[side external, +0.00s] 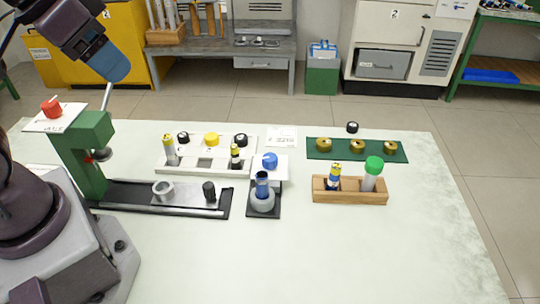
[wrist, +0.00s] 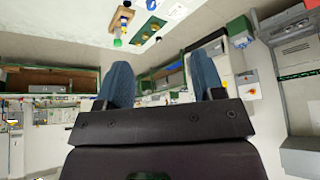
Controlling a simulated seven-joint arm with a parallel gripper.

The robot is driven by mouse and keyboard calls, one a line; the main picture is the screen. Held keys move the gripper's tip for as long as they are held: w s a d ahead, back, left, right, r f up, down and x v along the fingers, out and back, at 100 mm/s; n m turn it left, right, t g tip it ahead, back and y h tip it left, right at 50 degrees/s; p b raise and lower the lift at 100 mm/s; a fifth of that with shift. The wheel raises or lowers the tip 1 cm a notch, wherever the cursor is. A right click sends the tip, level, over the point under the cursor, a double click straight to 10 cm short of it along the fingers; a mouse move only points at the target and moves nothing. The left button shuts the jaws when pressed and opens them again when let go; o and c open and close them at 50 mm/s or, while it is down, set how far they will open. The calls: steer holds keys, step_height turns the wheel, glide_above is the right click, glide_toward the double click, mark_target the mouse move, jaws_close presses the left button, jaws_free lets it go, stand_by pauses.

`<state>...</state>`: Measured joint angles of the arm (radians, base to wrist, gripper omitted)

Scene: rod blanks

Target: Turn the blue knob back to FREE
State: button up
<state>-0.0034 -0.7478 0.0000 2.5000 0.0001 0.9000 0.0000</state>
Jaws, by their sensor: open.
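The blue knob (side external: 270,160) sits on a small white plate (side external: 283,174) near the middle of the table in the side view. Its pointer and any FREE label are too small to read. Just in front of it, a blue-topped rod (side external: 262,184) stands in a round grey holder (side external: 263,203) on a black base. My gripper (side external: 118,76) is raised at the upper left, well away from the knob. In the wrist view my gripper (wrist: 162,78) has its two blue fingers wide apart with nothing between them.
A green press (side external: 85,150) with a red knob stands at the left. A white rack (side external: 200,168) with black and yellow knobs lies behind. A wooden block (side external: 350,196) holds a green-capped tube and a yellow-banded rod. The front of the table is clear.

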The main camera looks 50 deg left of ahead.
steer(key=w+f+n+g, duration=0.1)
steer(key=w+f+g, duration=0.2)
steer(key=w+f, duration=0.15)
steer(key=n+g+h, duration=0.2)
steer(key=n+h, duration=0.3)
steer(key=n, duration=1.4)
glide_toward(270, 157)
steer(key=x, duration=0.9)
steer(key=shift+w+d+f, duration=0.1)
steer(key=shift+f, duration=0.15)
steer(key=c, duration=0.9)
